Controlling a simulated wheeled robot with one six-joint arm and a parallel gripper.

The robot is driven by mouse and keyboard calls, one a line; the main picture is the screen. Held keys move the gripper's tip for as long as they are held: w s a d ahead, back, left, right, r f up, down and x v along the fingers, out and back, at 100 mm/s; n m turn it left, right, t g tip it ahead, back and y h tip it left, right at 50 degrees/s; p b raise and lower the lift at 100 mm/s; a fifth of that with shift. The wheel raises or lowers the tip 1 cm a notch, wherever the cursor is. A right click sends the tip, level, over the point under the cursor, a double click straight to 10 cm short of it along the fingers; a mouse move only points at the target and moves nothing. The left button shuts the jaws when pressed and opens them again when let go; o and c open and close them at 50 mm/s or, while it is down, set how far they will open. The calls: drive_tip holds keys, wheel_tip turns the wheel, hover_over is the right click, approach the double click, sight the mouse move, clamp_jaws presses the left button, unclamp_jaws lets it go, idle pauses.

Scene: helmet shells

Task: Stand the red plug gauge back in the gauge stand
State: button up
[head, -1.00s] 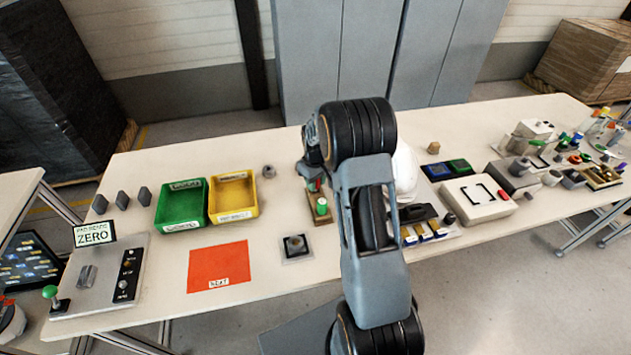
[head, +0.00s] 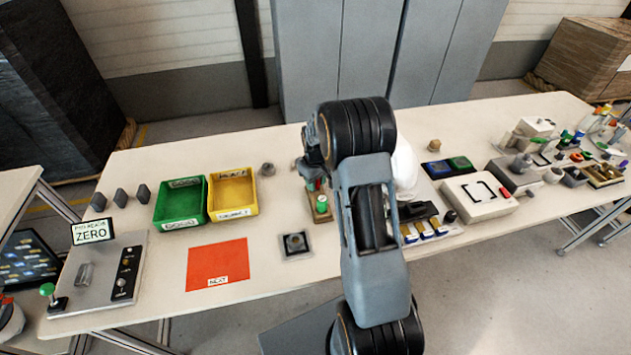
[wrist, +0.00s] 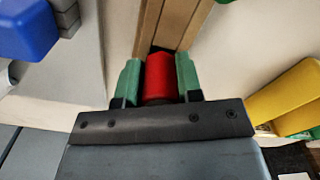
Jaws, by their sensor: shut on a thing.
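The red plug gauge (wrist: 160,80) is held between the green finger pads of my gripper (wrist: 160,84) in the wrist view. The wooden gauge stand (wrist: 172,28) lies just beyond its end there. Whether the gauge touches the stand or sits in a hole, I cannot tell. In the head view, the stand (head: 325,219) is on the table beside my arm, with a green gauge (head: 321,204) standing in its near part. My gripper (head: 315,184) is over the far part of the stand, and my arm hides much of that area.
Green (head: 181,206) and yellow (head: 232,196) bins stand left of the stand. A small grey fixture (head: 295,245) and a red mat (head: 217,265) lie nearer the front. A white helmet shell (head: 405,170) stands close on the right, partly behind my arm.

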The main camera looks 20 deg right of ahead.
drive_tip(key=shift+f, duration=0.35)
idle(0.7)
drive_tip(key=o, duration=0.9)
wheel_tip(320, 180, up, 14)
drive_tip(key=shift+f+b, duration=0.1)
drive_tip(key=shift+b, duration=0.35)
drive_tip(key=shift+s+a+r+m+t, duration=0.6)
drive_tip(key=shift+s+a, duration=1.25)
drive_tip(key=shift+s, duration=1.8)
drive_tip(key=shift+s+a+r+m+t, duration=0.55)
drive_tip(key=shift+s+a, duration=1.25)
drive_tip(key=shift+s, duration=1.85)
drive_tip(key=shift+s+a+r+m+t, duration=0.35)
drive_tip(key=shift+s+a+r+t, duration=0.4)
drive_tip(key=shift+s+a, duration=2)
